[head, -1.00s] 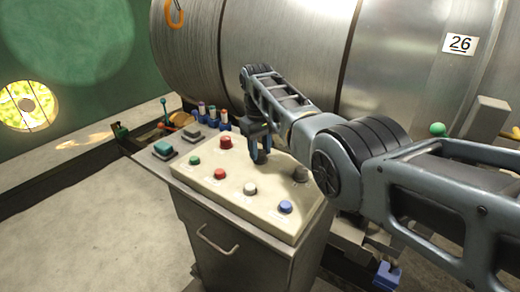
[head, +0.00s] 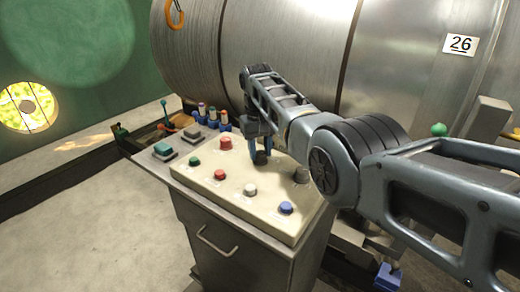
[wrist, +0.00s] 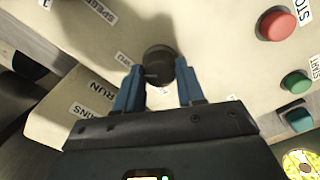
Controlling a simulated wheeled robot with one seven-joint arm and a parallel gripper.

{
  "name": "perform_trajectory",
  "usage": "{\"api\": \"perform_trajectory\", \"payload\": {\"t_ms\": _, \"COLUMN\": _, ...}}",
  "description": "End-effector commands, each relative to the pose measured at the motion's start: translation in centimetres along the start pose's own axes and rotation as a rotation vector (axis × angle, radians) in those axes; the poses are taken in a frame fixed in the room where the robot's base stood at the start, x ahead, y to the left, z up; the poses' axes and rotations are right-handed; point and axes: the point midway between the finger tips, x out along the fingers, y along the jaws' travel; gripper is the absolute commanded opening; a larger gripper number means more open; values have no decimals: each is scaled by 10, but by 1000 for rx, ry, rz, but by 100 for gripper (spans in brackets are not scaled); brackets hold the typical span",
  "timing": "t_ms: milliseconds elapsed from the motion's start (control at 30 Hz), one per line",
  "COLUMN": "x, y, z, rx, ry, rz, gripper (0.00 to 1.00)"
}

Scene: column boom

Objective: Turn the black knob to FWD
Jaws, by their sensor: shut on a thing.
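The black knob (head: 261,157) stands on the cream control panel (head: 215,190), towards its back edge. My gripper (head: 261,150) points down over it, with one blue finger on each side of the knob. In the wrist view the black knob (wrist: 158,62) sits between the fingertips of my gripper (wrist: 159,80), which is shut on it. A dark pointer mark on the knob is too unclear to read. Small lettering lies beside the knob, partly hidden, and I cannot read FWD for certain.
A red button (head: 226,143), a green button (head: 195,161), a white button (head: 250,189) and a blue button (head: 286,207) are on the same panel. A grey knob (head: 301,174) is to the right. A large metal drum (head: 290,50) stands close behind.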

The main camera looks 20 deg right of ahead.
Motion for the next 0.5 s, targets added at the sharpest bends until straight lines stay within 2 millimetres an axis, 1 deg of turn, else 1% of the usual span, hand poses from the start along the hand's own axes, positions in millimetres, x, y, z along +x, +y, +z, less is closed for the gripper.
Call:
{"api": "perform_trajectory", "payload": {"t_ms": 33, "x": -2, "y": 0, "z": -1, "rx": 1, "ry": 3, "rz": 0, "gripper": 8}}
{"api": "perform_trajectory", "payload": {"t_ms": 67, "x": -2, "y": 0, "z": -1, "rx": 1, "ry": 3, "rz": 0, "gripper": 41}}
{"api": "perform_trajectory", "payload": {"t_ms": 100, "x": -2, "y": 0, "z": -1, "rx": 1, "ry": 3, "rz": 0, "gripper": 45}}
{"api": "perform_trajectory", "payload": {"t_ms": 300, "x": -1, "y": 0, "z": 0, "rx": 0, "ry": 1, "rz": 0, "gripper": 64}}
{"api": "perform_trajectory", "payload": {"t_ms": 500, "x": 0, "y": 0, "z": 0, "rx": 0, "ry": 1, "rz": 0, "gripper": 64}}
